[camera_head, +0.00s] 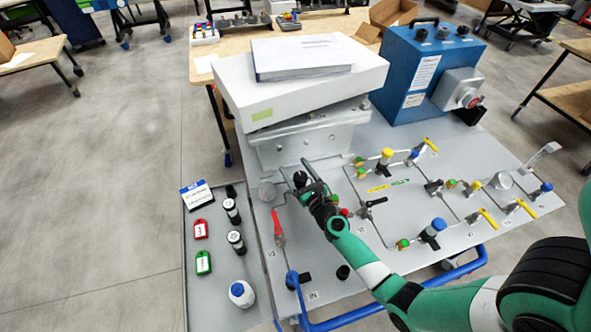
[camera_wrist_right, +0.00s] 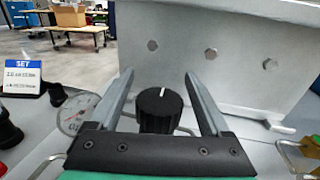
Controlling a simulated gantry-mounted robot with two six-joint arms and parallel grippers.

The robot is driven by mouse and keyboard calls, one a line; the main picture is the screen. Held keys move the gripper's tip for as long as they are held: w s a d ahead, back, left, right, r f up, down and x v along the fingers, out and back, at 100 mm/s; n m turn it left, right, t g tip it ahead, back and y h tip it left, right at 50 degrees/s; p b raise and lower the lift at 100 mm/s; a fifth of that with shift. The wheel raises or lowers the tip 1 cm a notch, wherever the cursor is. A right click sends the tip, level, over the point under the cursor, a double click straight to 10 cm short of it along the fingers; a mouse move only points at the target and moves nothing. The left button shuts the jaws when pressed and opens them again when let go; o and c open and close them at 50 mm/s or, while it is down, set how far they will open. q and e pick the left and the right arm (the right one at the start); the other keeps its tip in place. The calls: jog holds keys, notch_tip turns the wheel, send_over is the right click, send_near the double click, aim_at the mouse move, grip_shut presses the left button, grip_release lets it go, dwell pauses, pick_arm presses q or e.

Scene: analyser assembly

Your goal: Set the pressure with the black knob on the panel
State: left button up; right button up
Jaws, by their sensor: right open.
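The black knob (camera_wrist_right: 159,108) has a white pointer line on top and stands on the panel (camera_head: 362,262). It shows small in the head view (camera_head: 300,179), partly covered by my right gripper. My right gripper (camera_wrist_right: 159,76) is open, with one finger on each side of the knob; I see gaps and cannot tell any contact. It also shows in the head view (camera_head: 296,167), reaching in over the panel. A round pressure gauge (camera_wrist_right: 77,114) sits left of the knob, partly hidden by the gripper; its reading is not legible. My left gripper is not in view.
A grey bracket wall (camera_wrist_right: 225,55) with bolts rises just behind the knob. A white box (camera_head: 300,82) with a binder lies above it. A red-handled valve (camera_head: 278,228) is nearby. A grey tray (camera_head: 215,275) holds bottles, tags and a "SET" sign (camera_wrist_right: 25,78).

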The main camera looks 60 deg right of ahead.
grip_shut()
dwell(0.3)
jog(key=shift+m+g+h, duration=0.3)
jog(key=shift+h, duration=0.1)
jog(key=shift+s+m+g+h, duration=0.1)
jog(key=shift+m+g+h, duration=0.5)
jog(key=shift+h, duration=0.1)
jog(key=shift+s+d+m+g+h, duration=0.15)
jog(key=shift+d+m+g+h, duration=0.05)
jog(key=shift+m+g+h, duration=0.6)
jog(key=shift+s+d+m+g+h+b, duration=0.2)
jog(key=shift+m+g+h+b, duration=0.4)
jog(key=shift+g, duration=0.4)
jog(key=shift+s+d+m+g+h+b, duration=0.1)
jog(key=shift+s+m+g+h+b, duration=0.2)
jog(key=shift+m+g, duration=0.55)
jog(key=shift+g, duration=0.45)
